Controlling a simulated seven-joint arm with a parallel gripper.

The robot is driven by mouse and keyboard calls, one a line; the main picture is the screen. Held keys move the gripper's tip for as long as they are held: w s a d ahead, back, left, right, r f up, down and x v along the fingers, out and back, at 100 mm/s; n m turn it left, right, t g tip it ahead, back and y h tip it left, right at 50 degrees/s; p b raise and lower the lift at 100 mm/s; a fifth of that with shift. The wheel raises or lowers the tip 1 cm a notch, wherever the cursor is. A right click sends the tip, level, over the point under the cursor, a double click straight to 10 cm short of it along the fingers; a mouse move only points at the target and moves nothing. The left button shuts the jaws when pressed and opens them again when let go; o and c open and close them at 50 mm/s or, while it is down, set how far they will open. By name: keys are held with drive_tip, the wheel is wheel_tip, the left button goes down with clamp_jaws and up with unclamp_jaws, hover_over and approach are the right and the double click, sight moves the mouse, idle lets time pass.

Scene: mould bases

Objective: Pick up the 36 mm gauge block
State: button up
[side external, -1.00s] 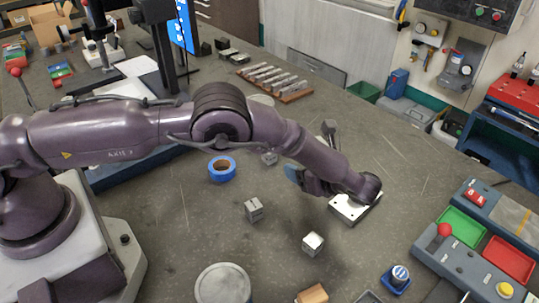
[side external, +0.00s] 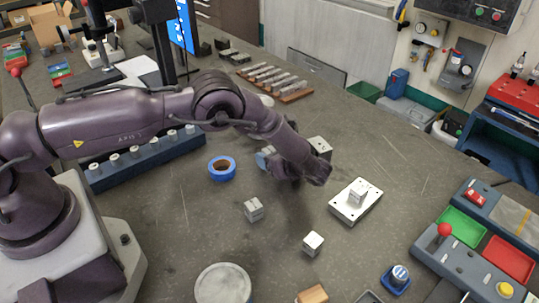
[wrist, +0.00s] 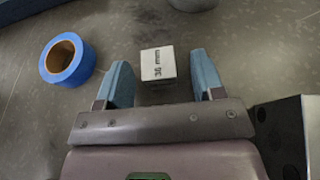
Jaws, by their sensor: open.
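The 36 mm gauge block (wrist: 158,64), a pale block with "36 mm" printed on its face, lies on the bench in the wrist view. My gripper (wrist: 161,72) is open, with one blue finger to the left of the block and one to the right. A gap shows on each side, and nothing is held. In the side view my gripper (side external: 272,163) is low over the bench, right of the blue tape roll, and largely hides this block. How high the fingers are above the bench is hard to tell.
The blue tape roll (side external: 222,168) lies left of the gripper. A larger grey block (side external: 320,147) stands close behind the wrist. Other small blocks stand nearer (side external: 253,209) and (side external: 313,243). A mould base plate (side external: 343,210) with a block on it lies right.

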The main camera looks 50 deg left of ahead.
drive_tip(key=shift+a, duration=0.1)
clamp_jaws()
